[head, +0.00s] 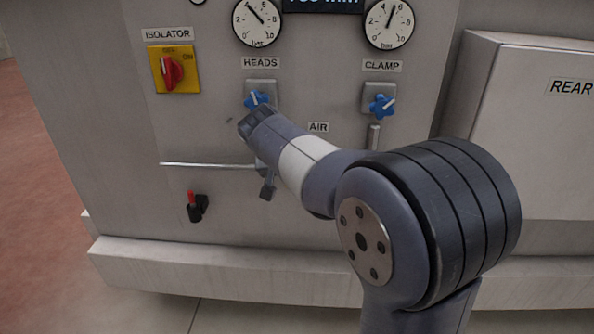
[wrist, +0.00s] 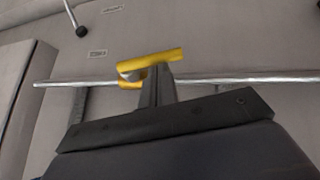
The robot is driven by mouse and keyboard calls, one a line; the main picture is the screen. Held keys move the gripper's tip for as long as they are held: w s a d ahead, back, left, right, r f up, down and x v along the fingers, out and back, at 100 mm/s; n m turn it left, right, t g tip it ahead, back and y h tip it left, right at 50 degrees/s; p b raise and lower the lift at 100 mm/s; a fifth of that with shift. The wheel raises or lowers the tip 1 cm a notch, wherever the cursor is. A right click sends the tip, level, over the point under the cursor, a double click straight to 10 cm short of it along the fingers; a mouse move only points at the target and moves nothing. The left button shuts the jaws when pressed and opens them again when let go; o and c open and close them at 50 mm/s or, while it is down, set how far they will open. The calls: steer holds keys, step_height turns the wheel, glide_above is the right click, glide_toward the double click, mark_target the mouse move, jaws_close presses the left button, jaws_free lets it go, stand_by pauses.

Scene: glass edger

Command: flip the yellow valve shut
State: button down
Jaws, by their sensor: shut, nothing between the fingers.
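The yellow valve handle (wrist: 160,56) shows in the wrist view, at the silver pipe (wrist: 235,80). It lies roughly along the pipe, tilted slightly up to the right. In the head view my arm hides the valve, and only the left stretch of the pipe (head: 205,166) shows. My gripper (wrist: 157,72) is shut and empty, its fingers overlapping the middle of the yellow handle in the wrist view. I cannot tell whether they touch it. In the head view part of my gripper (head: 268,188) shows below the pipe's line.
Above are a blue HEADS knob (head: 257,99), a blue CLAMP knob (head: 382,105) and a red isolator switch (head: 173,71) on a yellow plate. A small red-tipped switch (head: 193,204) sits lower left. A REAR box (head: 530,130) stands out at right. A ledge (head: 190,275) runs below.

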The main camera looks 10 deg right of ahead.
step_height(320, 180, down, 8)
steer(key=d+n+g+h+b, duration=0.1)
steer(key=n+h+b, duration=0.3)
steer(key=h+b, duration=0.4)
steer(key=shift+s+r+g+h, duration=0.2)
steer(key=shift+r+g+h, duration=0.1)
steer(key=shift+h, duration=0.5)
steer(key=shift+d+f+b, duration=0.1)
steer(key=shift+d+b, duration=0.15)
steer(key=shift+b, duration=0.05)
